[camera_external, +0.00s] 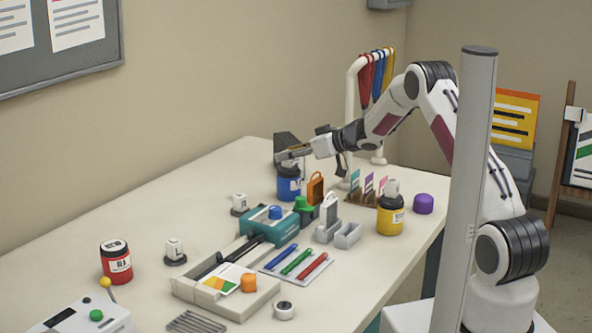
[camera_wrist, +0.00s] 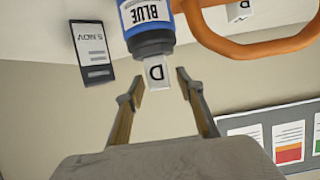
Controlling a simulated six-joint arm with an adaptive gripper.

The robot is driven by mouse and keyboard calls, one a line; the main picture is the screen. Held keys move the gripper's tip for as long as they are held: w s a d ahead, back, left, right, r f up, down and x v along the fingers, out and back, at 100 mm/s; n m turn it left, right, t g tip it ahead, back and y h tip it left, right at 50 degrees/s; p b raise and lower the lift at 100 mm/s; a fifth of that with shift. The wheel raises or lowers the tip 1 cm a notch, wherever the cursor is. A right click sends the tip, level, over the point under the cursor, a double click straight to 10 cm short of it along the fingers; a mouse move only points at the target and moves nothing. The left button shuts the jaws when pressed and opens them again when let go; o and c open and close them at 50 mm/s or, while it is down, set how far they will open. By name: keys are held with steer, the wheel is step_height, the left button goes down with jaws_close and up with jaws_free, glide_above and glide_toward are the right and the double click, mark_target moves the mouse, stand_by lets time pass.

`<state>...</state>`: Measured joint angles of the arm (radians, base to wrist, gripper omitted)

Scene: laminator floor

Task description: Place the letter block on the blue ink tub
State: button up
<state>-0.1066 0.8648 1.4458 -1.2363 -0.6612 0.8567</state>
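The blue ink tub (camera_external: 289,189) stands at the back of the table. In the wrist view the tub (camera_wrist: 150,14) appears upside down, with its BLUE label and black lid. A white letter block marked D (camera_wrist: 157,72) sits on that lid. My gripper (camera_wrist: 160,83) is open, its two fingertips on either side of the block's outer end with gaps showing. In the external view my gripper (camera_external: 288,156) is just above the blue tub and hides the block there.
A dark date card (camera_wrist: 91,52) stands close to the tub. An orange tag-like object (camera_external: 315,188) is right of it. A lanyard rack (camera_external: 352,100) and a yellow tub (camera_external: 391,216) stand further right. The table's back-left area is clear.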

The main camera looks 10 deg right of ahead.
steer(key=shift+r, duration=0.2)
steer(key=v, duration=1.2)
stand_by(0.4)
steer(key=shift+f, duration=0.15)
stand_by(0.6)
